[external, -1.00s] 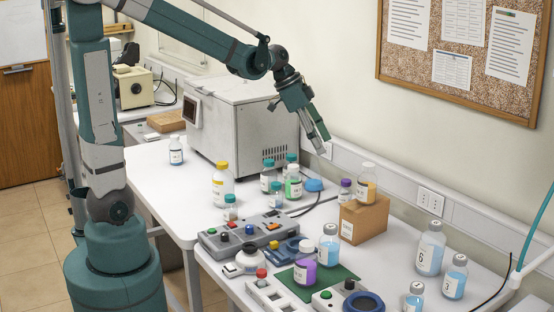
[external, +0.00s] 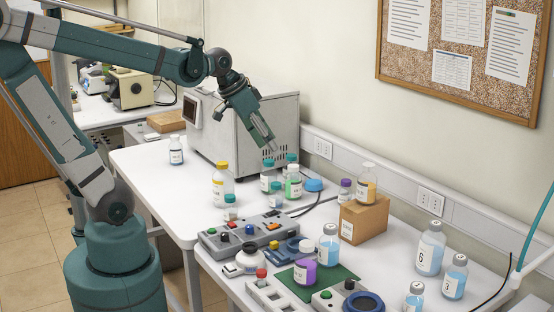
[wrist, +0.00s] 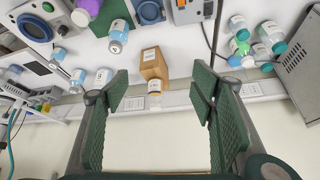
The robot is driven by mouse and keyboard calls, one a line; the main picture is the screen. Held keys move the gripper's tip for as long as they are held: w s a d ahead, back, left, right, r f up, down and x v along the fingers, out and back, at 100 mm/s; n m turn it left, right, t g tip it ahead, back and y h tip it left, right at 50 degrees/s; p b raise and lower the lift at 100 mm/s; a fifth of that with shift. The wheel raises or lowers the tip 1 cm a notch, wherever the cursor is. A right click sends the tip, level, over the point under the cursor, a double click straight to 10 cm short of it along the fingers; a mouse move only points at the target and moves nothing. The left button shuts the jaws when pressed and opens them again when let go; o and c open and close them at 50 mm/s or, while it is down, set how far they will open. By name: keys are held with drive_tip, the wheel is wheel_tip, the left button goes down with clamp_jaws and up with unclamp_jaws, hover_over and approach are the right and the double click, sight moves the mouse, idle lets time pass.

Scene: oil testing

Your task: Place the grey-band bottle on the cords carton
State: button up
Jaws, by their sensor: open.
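The cords carton appears to be the brown box (external: 363,222) on the right-hand table; it also shows in the wrist view (wrist: 153,62). A bottle with amber contents and a pale cap (external: 368,187) stands upright on the carton; it also shows in the wrist view (wrist: 154,88). I cannot tell which bottle has the grey band; labels and bands are too small. Bottles with blue contents and greyish caps, such as the one marked 6 (external: 430,248), stand right of the carton. My gripper (external: 270,145) is open and empty, above the teal-capped bottles, in front of the white machine.
The white box-shaped machine (external: 245,125) stands at the back. Yellow-capped (external: 222,185) and teal-capped bottles (external: 268,176) cluster in front of it. A purple-capped bottle (external: 345,191) is beside the carton. Control boxes (external: 247,234) crowd the front.

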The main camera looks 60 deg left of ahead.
drive_tip(key=s+a+f+n+t+y, duration=0.1)
drive_tip(key=s+a+f+n, duration=0.1)
drive_tip(key=s, duration=0.7)
drive_tip(key=shift+f+n, duration=0.25)
drive_tip(key=shift+n, duration=0.15)
idle(2.9)
wheel_tip(320, 180, down, 19)
drive_tip(key=b, duration=1.9)
